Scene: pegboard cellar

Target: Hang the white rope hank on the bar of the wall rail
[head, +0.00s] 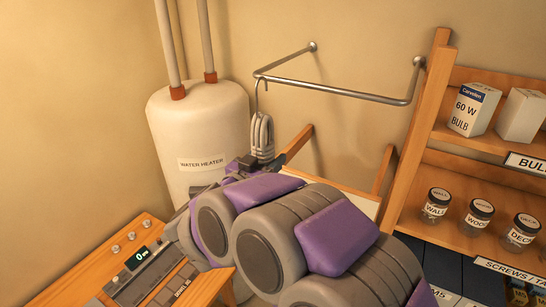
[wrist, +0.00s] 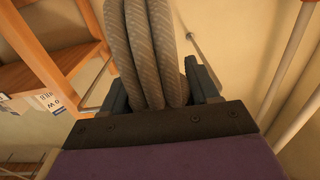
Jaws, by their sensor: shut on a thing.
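The rope hank (head: 261,137), pale grey-white with a metal hook at its top, hangs upright in my gripper (head: 262,162). My gripper is shut on the hank's lower part, and the wrist view shows its thick strands (wrist: 152,50) between the two fingers (wrist: 158,88). The wall rail (head: 335,90) is a bent metal bar standing out from the wall on two mounts. The hook's top overlaps the bar near its left front corner in the head view. I cannot tell whether the hook is over the bar or just in front of it.
A white water heater (head: 200,130) with pipes stands left of the hank. A wooden shelf (head: 480,145) with bulb boxes and labelled jars is at the right. A wooden bench (head: 150,265) with a device is at the lower left. The wall around the rail is clear.

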